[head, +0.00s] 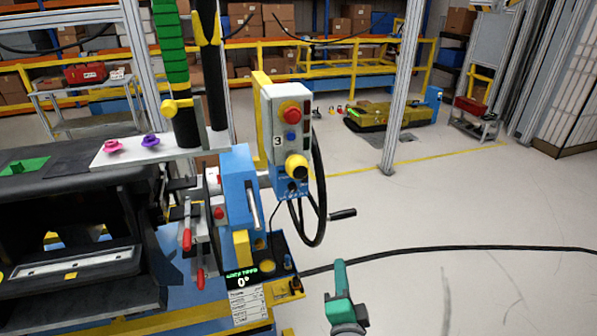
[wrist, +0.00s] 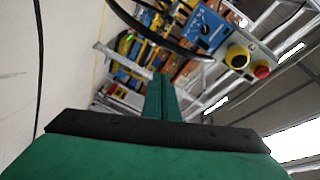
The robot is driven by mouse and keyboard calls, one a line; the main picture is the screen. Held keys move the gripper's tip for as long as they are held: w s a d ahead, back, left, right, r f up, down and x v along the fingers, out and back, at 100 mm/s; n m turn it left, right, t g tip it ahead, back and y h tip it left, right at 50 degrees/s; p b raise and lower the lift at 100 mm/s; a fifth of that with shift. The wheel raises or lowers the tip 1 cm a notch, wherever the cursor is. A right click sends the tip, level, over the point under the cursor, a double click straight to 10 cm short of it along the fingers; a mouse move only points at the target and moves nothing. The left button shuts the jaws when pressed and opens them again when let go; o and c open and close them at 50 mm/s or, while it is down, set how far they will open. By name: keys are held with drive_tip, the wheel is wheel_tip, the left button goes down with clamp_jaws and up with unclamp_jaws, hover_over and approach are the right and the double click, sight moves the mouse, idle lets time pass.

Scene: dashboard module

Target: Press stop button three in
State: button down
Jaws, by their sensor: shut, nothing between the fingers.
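A grey control box (head: 279,130) marked "3" stands upright on a post in the middle of the head view. Its red stop button (head: 290,112) has a yellow surround and sits near the top of the box face; whether it is pushed in I cannot tell.
A black handwheel (head: 320,190) with a side handle (head: 342,214) stands right beside the box. A black cable (head: 450,248) crosses the open floor at right.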

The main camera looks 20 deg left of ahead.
drive_tip(key=w+a+r+g+y, duration=0.1)
drive_tip(key=a+r+y, duration=0.1)
drive_tip(key=r, duration=1.2)
drive_tip(key=w+a+r+y, duration=0.2)
drive_tip(key=a+r, duration=0.3)
drive_tip(key=r, duration=1)
drive_tip(key=shift+r+g+y, duration=0.15)
drive_tip(key=shift+g+y, duration=0.25)
drive_tip(key=shift+y, duration=0.4)
drive_tip(key=shift+a, duration=0.1)
